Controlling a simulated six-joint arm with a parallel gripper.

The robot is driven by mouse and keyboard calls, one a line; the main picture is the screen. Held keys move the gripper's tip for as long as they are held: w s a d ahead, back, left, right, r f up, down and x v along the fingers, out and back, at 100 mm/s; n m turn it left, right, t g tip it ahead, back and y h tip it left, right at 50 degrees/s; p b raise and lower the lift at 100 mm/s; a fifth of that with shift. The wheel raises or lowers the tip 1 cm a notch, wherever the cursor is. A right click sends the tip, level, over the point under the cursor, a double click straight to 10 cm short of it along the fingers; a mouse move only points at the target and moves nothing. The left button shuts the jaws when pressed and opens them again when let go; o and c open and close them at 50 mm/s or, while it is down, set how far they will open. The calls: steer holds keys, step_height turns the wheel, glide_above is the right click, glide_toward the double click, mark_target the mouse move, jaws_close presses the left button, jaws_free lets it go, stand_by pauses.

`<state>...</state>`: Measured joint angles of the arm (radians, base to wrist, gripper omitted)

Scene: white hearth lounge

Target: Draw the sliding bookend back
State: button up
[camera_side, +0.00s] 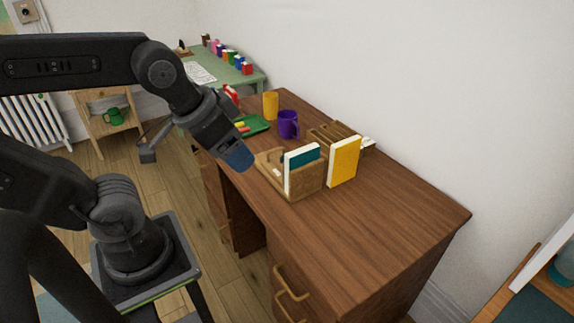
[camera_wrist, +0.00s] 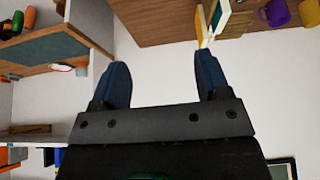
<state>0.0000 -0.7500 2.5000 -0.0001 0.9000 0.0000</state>
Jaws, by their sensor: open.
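A wooden bookend rack (camera_side: 311,182) stands on the brown desk, with a wooden upright at its left end. A teal book with white page edges (camera_side: 304,155) stands in it, and a yellow book (camera_side: 345,160) stands to its right. Which wooden part slides is unclear from here. My gripper (camera_side: 238,158) is above the desk's left edge, left of the rack and apart from it. In the wrist view my gripper (camera_wrist: 162,65) shows two blue fingers spread wide with nothing between them. The yellow book (camera_wrist: 201,25) and teal book (camera_wrist: 221,14) show near its right finger.
A purple mug (camera_side: 288,124), an orange mug (camera_side: 271,105) and a green tray (camera_side: 254,125) stand behind the rack. A slatted wooden holder (camera_side: 337,132) is near the wall. The desk's front right (camera_side: 390,220) is clear.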

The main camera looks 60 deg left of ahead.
steer(key=shift+w+a+r, duration=0.15)
steer(key=shift+w, duration=0.15)
steer(key=shift+c, duration=1.4)
steer(key=shift+g+y, duration=0.6)
steer(key=shift+g, duration=0.2)
steer(key=w+a, duration=0.1)
steer(key=w, duration=0.2)
steer(key=w+a+r, duration=0.1)
steer(key=w+a, duration=0.1)
steer(key=w, duration=0.1)
steer(key=w+a, duration=0.2)
steer(key=w, duration=0.1)
steer(key=shift+w+a+r, duration=0.15)
steer(key=shift+w+r, duration=0.05)
steer(key=shift+w, duration=0.2)
steer(key=c, duration=0.3)
steer(key=g+y, duration=0.1)
steer(key=g, duration=0.3)
glide_above(276, 150)
steer(key=d, duration=0.3)
step_height(276, 150, down, 18)
steer(key=a+f, duration=0.1)
steer(key=f, duration=0.3)
steer(key=a+f, duration=0.1)
steer(key=f, duration=0.3)
steer(key=a+f, duration=0.1)
steer(key=f, duration=0.3)
steer(key=shift+f, duration=0.35)
jaws_close()
